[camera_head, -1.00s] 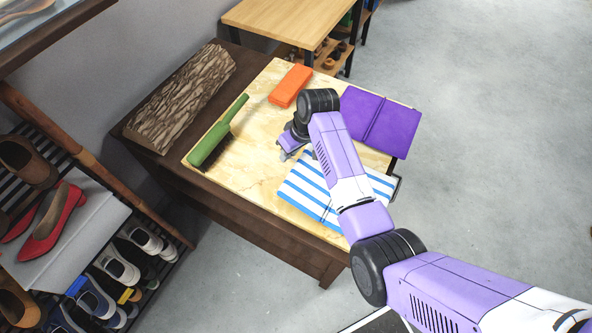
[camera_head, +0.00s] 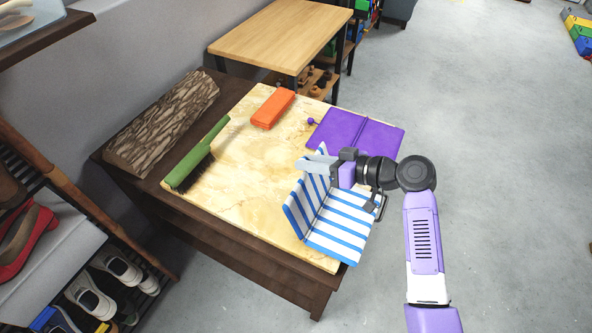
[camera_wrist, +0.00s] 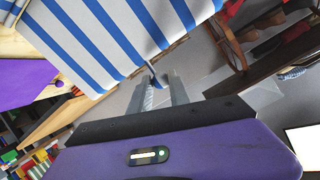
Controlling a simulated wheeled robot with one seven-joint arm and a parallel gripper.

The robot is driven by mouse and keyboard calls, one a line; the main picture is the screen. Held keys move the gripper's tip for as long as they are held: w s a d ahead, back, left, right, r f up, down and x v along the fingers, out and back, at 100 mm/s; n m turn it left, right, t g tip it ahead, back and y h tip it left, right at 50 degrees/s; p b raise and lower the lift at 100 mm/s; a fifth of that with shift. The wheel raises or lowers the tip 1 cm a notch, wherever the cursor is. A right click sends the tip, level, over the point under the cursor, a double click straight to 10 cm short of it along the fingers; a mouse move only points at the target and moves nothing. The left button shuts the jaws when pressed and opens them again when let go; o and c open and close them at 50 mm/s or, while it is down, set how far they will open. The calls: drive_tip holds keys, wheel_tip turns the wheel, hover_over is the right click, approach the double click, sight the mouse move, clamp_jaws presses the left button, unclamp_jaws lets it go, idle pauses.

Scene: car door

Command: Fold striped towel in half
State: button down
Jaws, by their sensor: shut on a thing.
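The blue-and-white striped towel (camera_head: 345,222) lies near the front right of the cream board on the dark table. Its left part is raised and stands up at a fold, while the right part lies flat. My gripper (camera_head: 318,166) is over the towel's far side and is shut on the raised part's edge. In the wrist view the striped towel (camera_wrist: 110,35) fills the upper left, and my gripper's fingers (camera_wrist: 160,88) close on its edge. The exact grip is partly hidden in the head view.
A purple folder-like item (camera_head: 355,134) lies just behind the towel. An orange case (camera_head: 273,108), a green-handled brush (camera_head: 198,153) and a bark-covered log (camera_head: 163,122) are farther left. The board's middle (camera_head: 240,170) is clear. A wooden table (camera_head: 283,36) stands behind.

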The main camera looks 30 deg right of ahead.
drive_tip(key=s+d+f+t+y+b, duration=0.2)
drive_tip(key=s+d+t+y+b, duration=0.25)
drive_tip(key=b, duration=0.95)
drive_tip(key=s+d+f+t+y+b, duration=0.1)
drive_tip(key=s+d+f+t+b, duration=0.15)
drive_tip(key=s+d+b, duration=0.75)
drive_tip(key=s+a+f+t+y+b, duration=0.1)
drive_tip(key=s+f+t+y+b, duration=0.1)
drive_tip(key=f+b, duration=1.1)
drive_tip(key=s+t+b, duration=0.1)
drive_tip(key=b, duration=0.8)
drive_tip(key=shift+s+b, duration=0.35)
drive_tip(key=shift+s, duration=0.05)
drive_tip(key=shift+a, duration=0.1)
drive_tip(key=c, duration=1.2)
unclamp_jaws()
